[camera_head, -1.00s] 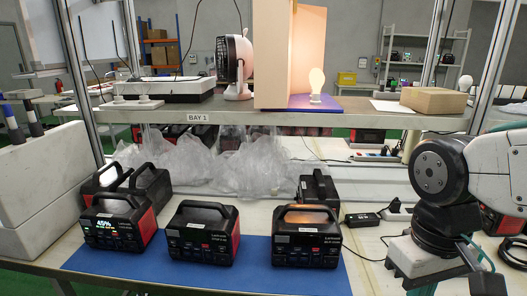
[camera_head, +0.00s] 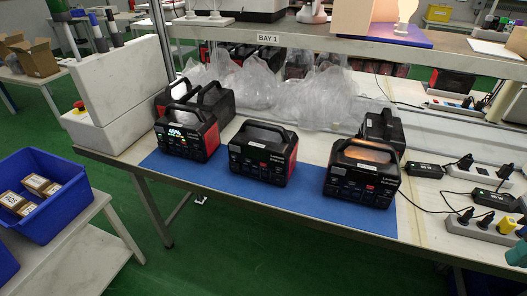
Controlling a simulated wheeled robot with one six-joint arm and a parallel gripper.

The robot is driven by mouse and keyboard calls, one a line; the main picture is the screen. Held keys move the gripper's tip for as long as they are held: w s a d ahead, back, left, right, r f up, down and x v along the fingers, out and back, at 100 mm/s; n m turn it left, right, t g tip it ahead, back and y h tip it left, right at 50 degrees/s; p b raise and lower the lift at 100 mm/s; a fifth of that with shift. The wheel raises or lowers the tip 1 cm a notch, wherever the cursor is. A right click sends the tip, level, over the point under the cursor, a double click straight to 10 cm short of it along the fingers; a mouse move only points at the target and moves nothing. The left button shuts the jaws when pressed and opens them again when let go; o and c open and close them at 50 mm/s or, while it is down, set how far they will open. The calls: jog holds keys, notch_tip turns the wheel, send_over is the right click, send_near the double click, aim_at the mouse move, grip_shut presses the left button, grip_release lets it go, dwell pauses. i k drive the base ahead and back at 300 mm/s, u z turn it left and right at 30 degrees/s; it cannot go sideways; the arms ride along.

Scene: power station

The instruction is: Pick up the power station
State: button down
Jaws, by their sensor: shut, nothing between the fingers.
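Three black and red power stations with top handles stand in a row on a blue mat (camera_head: 220,188) at the front of the bench. The left power station (camera_head: 187,136) has a lit display that seems to read 45%. The middle power station (camera_head: 263,153) has a dark display. The right power station (camera_head: 361,173) has a warm glare on its top. More power stations stand behind, at the back left (camera_head: 213,100) and behind the right one (camera_head: 385,130). My gripper is not in view; only a small teal piece of my arm shows at the right edge.
Clear plastic bags (camera_head: 310,100) lie behind the row, under the BAY 1 shelf (camera_head: 300,33). Power strips (camera_head: 480,222) and adapters with cables lie at the right. A white block (camera_head: 115,95) bounds the left. A blue bin (camera_head: 38,200) with boxes stands lower left.

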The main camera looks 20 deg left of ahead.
aim_at(262, 147)
jog(key=u, duration=0.45)
jog(key=k, duration=0.5)
jog(key=u, duration=1.35)
jog(key=i, duration=0.85)
jog(key=z, duration=0.7)
jog(key=i, duration=0.45)
jog(key=z, duration=0.65)
